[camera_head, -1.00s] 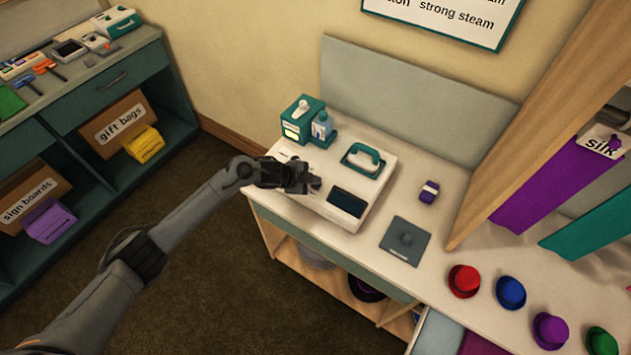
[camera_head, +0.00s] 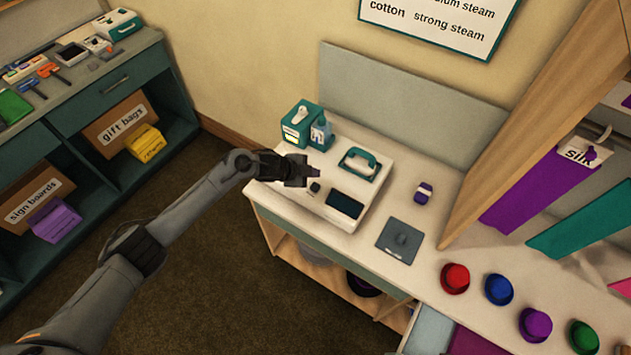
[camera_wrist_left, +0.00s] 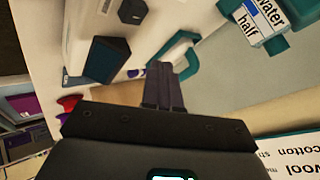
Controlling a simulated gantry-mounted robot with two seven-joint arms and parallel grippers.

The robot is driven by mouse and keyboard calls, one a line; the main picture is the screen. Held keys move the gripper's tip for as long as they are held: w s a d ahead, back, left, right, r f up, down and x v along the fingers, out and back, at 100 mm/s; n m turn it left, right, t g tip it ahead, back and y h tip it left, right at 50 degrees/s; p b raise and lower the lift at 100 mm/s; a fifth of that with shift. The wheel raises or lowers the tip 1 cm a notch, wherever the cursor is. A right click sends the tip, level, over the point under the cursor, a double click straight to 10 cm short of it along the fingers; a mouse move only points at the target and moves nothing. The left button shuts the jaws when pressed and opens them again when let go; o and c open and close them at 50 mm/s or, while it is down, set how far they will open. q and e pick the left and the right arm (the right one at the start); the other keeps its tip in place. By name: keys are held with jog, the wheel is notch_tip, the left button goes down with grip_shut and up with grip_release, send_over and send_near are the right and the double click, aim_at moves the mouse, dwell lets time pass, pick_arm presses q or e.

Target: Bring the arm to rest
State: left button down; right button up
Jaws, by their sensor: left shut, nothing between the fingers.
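My left arm comes in from the left in the head view, and its gripper (camera_head: 312,174) is over the left part of a white steam unit (camera_head: 322,209) on the counter. In the left wrist view the two dark fingers (camera_wrist_left: 163,88) are together with nothing between them. The white unit has a dark panel (camera_head: 345,204) and a teal-handled iron (camera_head: 360,164) on its top. My right gripper is in neither view.
A teal box (camera_head: 301,123) and a bottle (camera_head: 321,130) stand behind the unit. Open floor (camera_head: 190,270) lies left of the counter.

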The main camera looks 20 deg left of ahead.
pick_arm(q)
jog(key=shift+d, duration=0.1)
jog(key=shift+n, duration=0.7)
jog(key=s+d, duration=0.2)
jog(key=s+d+f, duration=0.1)
jog(key=d, duration=0.1)
jog(key=s+d+f, duration=0.1)
jog(key=s+d, duration=0.1)
jog(key=shift+s+f, duration=0.25)
jog(key=shift+s, duration=0.1)
jog(key=s+d+n+y, duration=0.1)
jog(key=s+n+y, duration=0.35)
jog(key=s, duration=0.95)
jog(key=s+a+r+n+g, duration=0.2)
jog(key=s+a+r+n, duration=0.15)
jog(key=s, duration=0.55)
jog(key=s+a+r+n+g, duration=0.2)
jog(key=s+a+n, duration=0.3)
jog(key=s, duration=0.5)
notch_tip(320, 180, up, 19)
jog(key=p, duration=1.8)
jog(key=shift+s+f+y+p, duration=0.15)
jog(key=shift+s+y+p, duration=0.1)
jog(key=shift+y+p, duration=0.1)
jog(key=shift+a, duration=0.1)
